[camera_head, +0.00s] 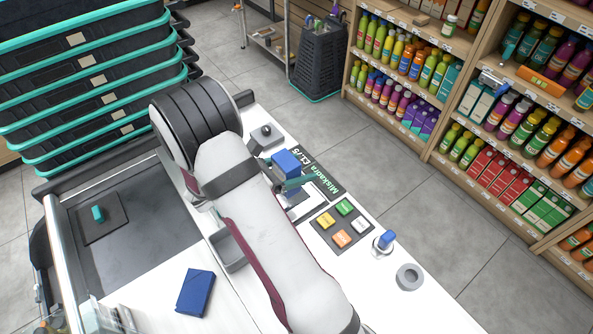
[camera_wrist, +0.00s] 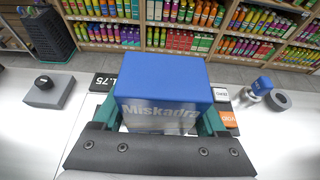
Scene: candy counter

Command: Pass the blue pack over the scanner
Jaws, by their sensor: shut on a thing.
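My gripper (camera_head: 293,182) is shut on the blue pack (camera_head: 286,162), with a teal finger on each side of it in the wrist view. The pack (camera_wrist: 163,82) is a box lettered "Miskadra" on the side facing the wrist camera. My gripper holds it over the white counter, beside a dark display (camera_head: 318,173) reading "Miskadra" and "£1.75". A pale plate with a dark frame (camera_head: 304,208) shows partly below the gripper; I cannot tell if it is the scanner. My arm hides much of that area.
A dark blue box (camera_head: 195,292) lies at the counter's front left. A pad with coloured buttons (camera_head: 342,226), a blue-topped item (camera_head: 387,239) and a grey ring (camera_head: 409,277) are on the right. A grey block with a black knob (camera_head: 267,133) stands behind. A grey tray (camera_head: 229,251) lies left of my arm.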

